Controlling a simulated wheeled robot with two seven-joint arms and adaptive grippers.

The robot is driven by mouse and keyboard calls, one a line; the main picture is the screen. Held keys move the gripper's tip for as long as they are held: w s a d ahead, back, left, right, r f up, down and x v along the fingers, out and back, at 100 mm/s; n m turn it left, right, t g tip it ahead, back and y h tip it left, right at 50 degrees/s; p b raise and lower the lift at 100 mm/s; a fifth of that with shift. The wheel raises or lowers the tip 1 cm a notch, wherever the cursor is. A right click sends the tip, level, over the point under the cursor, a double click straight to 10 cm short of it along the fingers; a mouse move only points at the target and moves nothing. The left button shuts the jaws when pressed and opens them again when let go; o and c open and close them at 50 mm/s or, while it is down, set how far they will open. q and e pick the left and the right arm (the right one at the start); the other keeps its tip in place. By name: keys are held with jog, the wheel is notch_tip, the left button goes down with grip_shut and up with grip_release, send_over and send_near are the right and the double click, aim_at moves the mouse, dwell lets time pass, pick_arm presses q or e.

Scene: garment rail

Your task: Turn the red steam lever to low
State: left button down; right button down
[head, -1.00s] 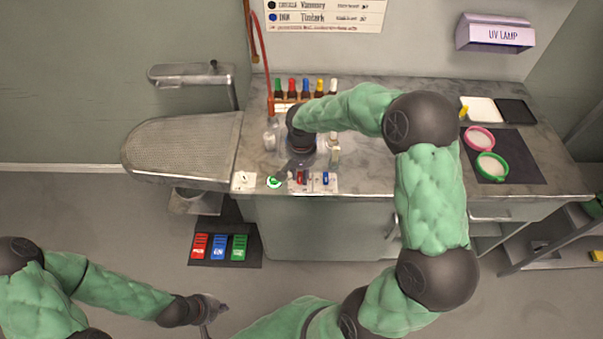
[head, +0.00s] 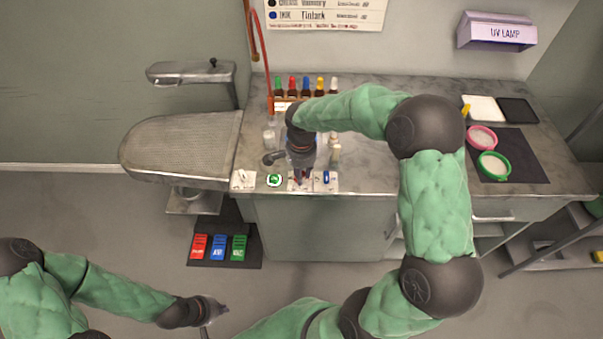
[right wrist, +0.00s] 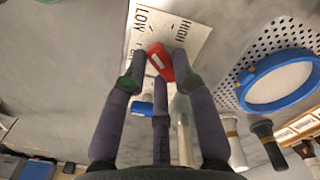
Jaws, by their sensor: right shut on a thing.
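The red steam lever (right wrist: 158,62) sits on a white plate (right wrist: 192,22) printed LOW and HIGH in the right wrist view. My right gripper (right wrist: 160,68) is shut on the lever, with fingers on both sides of it and one below. In the head view, the right gripper (head: 302,172) reaches down over the plate (head: 308,187) at the counter's front edge and hides most of the lever. Which label the lever points at is hard to tell. My left gripper (head: 216,308) hangs low at the left, away from the counter; its fingers are too small to judge.
A white switch plate (head: 243,181), a green button (head: 275,180) and a blue lever (head: 326,178) stand beside the red lever's plate. Several bottles (head: 305,87) stand behind. A perforated ironing board (head: 180,147) is at the left. Coloured pedals (head: 219,247) lie on the floor.

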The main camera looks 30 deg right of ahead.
jog(key=shift+m, duration=0.4)
jog(key=c, duration=1)
grip_release()
notch_tip(320, 180, up, 12)
